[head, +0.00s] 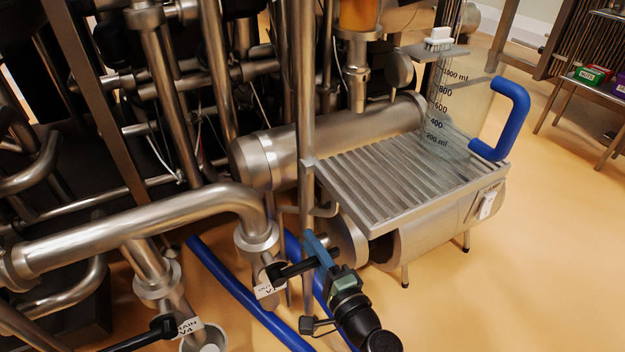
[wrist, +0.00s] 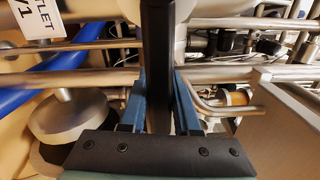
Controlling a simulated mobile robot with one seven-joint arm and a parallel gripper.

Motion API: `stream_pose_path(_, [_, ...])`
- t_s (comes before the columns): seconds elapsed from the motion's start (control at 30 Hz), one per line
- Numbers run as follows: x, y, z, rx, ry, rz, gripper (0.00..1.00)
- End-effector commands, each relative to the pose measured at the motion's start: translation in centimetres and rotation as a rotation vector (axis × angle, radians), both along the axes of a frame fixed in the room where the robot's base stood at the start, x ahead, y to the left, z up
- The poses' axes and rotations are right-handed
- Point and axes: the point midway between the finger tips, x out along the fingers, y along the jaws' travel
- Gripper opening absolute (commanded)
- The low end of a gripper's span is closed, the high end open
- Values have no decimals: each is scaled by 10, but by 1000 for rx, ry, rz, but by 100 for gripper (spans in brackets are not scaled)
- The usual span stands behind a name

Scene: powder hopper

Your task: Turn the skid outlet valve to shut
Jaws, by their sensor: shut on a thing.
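The outlet valve (head: 268,268) sits on the downturned end of the large steel pipe at the lower middle of the head view, with a white tag (head: 265,291) reading V1. Its black lever (head: 292,269) sticks out to the right, across the downward pipe. My gripper (head: 316,250) is shut on the lever's outer end. In the wrist view the black lever (wrist: 158,50) runs up between my two blue fingers (wrist: 160,95), and the outlet tag (wrist: 38,22) shows at the top left.
The drain valve with tag V4 (head: 188,326) and its black lever (head: 150,335) are at the lower left. A ribbed steel tray (head: 385,180) holds a clear measuring jug (head: 455,120) with a blue handle. A thin upright pipe (head: 305,120) stands close behind my gripper. Blue hoses (head: 235,290) lie below.

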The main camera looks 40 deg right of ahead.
Motion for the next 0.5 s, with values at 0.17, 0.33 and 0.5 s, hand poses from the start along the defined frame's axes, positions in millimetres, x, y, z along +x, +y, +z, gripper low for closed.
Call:
stream_pose_path(0.17, [-4,0,-16,14,26,-9,52])
stream_pose_path(0.33, [-4,-1,-14,12,24,-8,57])
stream_pose_path(0.5, [-3,-1,-13,12,21,-7,57])
